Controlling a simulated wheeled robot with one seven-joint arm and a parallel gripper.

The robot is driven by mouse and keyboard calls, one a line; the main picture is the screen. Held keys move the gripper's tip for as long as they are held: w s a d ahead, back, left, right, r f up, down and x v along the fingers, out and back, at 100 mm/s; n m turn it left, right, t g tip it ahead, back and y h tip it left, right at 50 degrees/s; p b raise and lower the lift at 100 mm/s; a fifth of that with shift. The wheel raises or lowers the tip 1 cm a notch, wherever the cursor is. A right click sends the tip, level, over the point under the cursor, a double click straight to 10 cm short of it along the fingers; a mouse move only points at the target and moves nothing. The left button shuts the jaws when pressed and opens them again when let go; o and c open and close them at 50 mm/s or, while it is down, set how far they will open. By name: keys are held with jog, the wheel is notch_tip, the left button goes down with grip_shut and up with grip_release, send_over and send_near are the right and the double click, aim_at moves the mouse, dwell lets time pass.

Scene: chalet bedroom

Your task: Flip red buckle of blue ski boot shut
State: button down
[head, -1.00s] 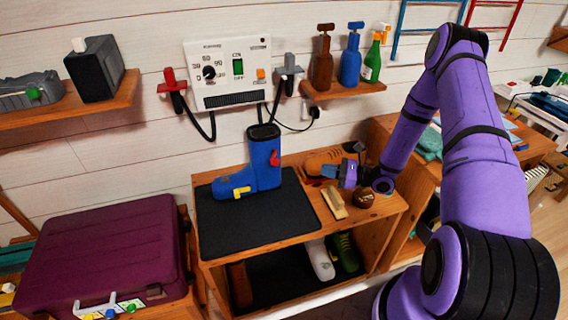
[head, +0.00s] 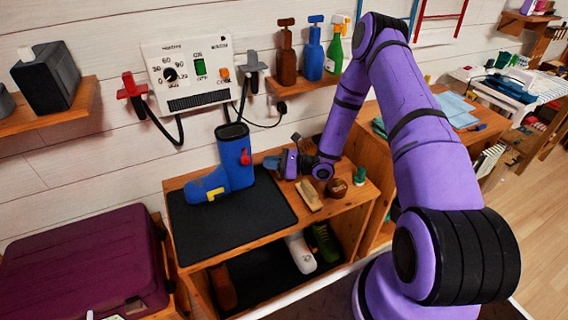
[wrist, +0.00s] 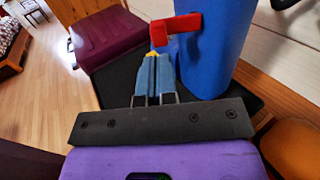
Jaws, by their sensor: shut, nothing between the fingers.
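The blue ski boot (head: 236,172) stands upright on the black mat, its toe to the left in the head view. Its red buckle (head: 245,157) is on the side of the shaft facing my gripper. In the wrist view the red buckle (wrist: 176,28) sticks out to the left from the blue shaft (wrist: 222,45). A yellow buckle (head: 215,194) is low on the boot's foot. My gripper (head: 268,162) is shut and empty, just right of the red buckle. In the wrist view its fingertips (wrist: 157,58) are just below the red lever; I cannot tell whether they touch.
The black mat (head: 230,226) covers the left of the wooden bench. A wooden brush (head: 309,195), a brown round item (head: 337,188) and a green item (head: 360,175) stand near my gripper. A wall panel (head: 190,72) with hanging cables is behind the boot. A maroon suitcase (head: 85,265) is at left.

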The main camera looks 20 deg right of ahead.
jog(key=shift+x, duration=2.05)
jog(key=shift+a, duration=0.1)
jog(key=a+m+t+h, duration=0.2)
jog(key=a, duration=0.1)
jog(key=w+a+m+t+h, duration=0.1)
jog(key=a, duration=0.1)
jog(key=shift+a+t, duration=0.25)
jog(key=shift+t, duration=0.05)
